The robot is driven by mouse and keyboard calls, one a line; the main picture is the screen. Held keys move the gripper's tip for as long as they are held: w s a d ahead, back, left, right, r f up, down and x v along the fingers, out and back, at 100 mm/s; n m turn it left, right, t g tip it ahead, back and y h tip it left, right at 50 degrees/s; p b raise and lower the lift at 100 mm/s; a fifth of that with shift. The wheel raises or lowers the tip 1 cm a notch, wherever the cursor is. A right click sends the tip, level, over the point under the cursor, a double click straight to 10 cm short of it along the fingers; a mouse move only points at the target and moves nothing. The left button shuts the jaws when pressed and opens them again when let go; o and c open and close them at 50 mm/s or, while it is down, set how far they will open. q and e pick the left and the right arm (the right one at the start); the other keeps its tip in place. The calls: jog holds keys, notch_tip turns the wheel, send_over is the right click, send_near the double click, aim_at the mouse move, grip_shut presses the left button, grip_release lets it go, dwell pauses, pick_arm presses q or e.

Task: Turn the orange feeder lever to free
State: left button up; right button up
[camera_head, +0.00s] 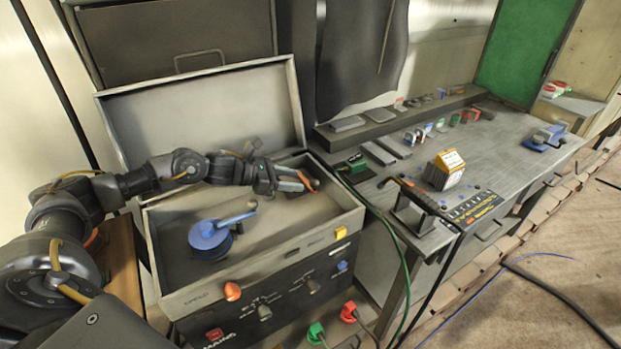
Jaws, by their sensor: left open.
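A thin orange piece, which looks like the feeder lever (305,180), shows in the head view at the back right corner of the open grey case (160,214). Its lower part and pivot are hidden by my gripper and the dark recess. My left gripper (300,181) reaches in from the left over the case, its fingers pointing right. It is open, with its fingertips right at the orange piece. I cannot tell whether they touch it. My right gripper is not in view.
A blue reel with a crank (209,240) stands inside the case, below my left arm. An orange knob (232,291) and a yellow button (340,232) are on the case front. A workbench (500,150) with small parts and a yellow-white box (444,170) stands right.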

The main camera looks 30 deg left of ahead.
aim_at(311, 182)
pick_arm(q)
jog(key=p+x, duration=0.1)
jog(key=x, duration=0.4)
jog(key=shift+w+d+r+p, duration=0.1)
jog(key=shift+d+r+p, duration=0.1)
jog(key=shift+p, duration=0.1)
jog(key=shift+w+d+f, duration=0.2)
jog(key=shift+w+f, duration=0.05)
jog(key=shift+f, duration=0.1)
grip_shut()
